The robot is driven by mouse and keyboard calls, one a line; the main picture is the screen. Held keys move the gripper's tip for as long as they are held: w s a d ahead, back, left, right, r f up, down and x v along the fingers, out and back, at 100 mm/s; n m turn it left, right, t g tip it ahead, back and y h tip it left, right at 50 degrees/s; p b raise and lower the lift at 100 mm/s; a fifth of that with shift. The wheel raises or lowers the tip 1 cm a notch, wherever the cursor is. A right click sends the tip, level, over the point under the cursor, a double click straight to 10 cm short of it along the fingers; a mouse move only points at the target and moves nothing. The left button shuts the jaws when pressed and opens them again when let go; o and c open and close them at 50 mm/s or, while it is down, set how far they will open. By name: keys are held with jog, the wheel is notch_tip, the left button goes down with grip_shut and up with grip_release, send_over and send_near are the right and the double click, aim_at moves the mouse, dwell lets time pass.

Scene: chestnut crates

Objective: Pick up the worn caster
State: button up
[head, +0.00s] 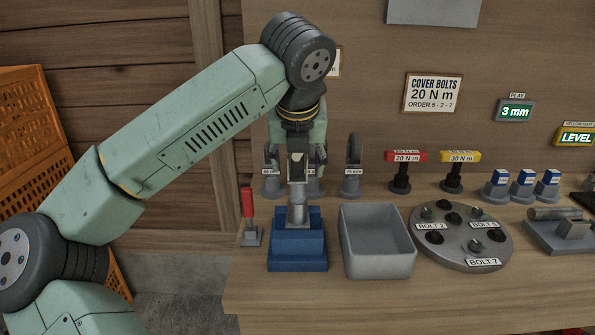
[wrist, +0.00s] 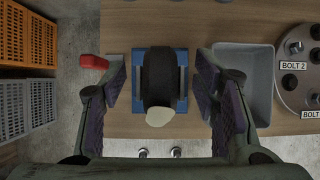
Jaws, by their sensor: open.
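The worn caster, a dark wheel (wrist: 160,78) with a pale patch at its near end, stands over the blue block (wrist: 137,95) in the wrist view. My gripper (wrist: 162,88) is open, with one finger on each side of the wheel and a gap on both sides. In the head view my gripper (head: 300,160) points down above the blue block (head: 298,250). A grey stem (head: 298,214) rises from the block below it. My gripper hides most of the wheel there.
A grey bin (head: 378,240) stands close right of the block, beside a round bolt plate (head: 460,238). A red-handled tool (head: 249,215) stands close left. Labelled casters (head: 352,165) stand behind. Orange crates (head: 30,135) are at far left. The table's front strip is clear.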

jog(key=shift+c, duration=0.4)
grip_shut()
dwell(0.4)
